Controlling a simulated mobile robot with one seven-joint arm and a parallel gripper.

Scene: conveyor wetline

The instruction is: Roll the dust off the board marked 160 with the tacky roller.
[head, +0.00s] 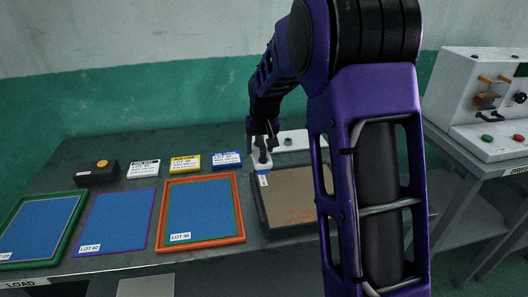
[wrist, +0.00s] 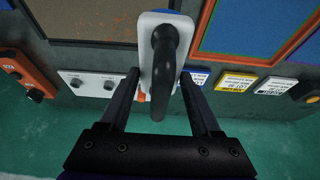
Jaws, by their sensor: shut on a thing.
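My gripper (head: 262,132) is at the back of the table, shut on the dark arched handle of a white tool (head: 262,160). The wrist view shows my gripper's fingers (wrist: 160,77) on either side of the handle and the white body (wrist: 152,22) beyond it. I cannot tell whether a roller is under it. A dark-framed brown board (head: 288,190) lies just in front, with orange marks on its surface and my arm hiding its right side. Boards labelled LOT 80 (head: 117,215) and LOT 90 (head: 200,205) lie left of it. I cannot read 160 on any board.
A green-framed board (head: 42,225) lies far left. White (head: 143,168), yellow (head: 186,163) and blue (head: 227,159) cards and a black box (head: 97,172) line the back. A white knobbed panel (head: 297,138) is behind the brown board. A white machine (head: 475,90) stands right.

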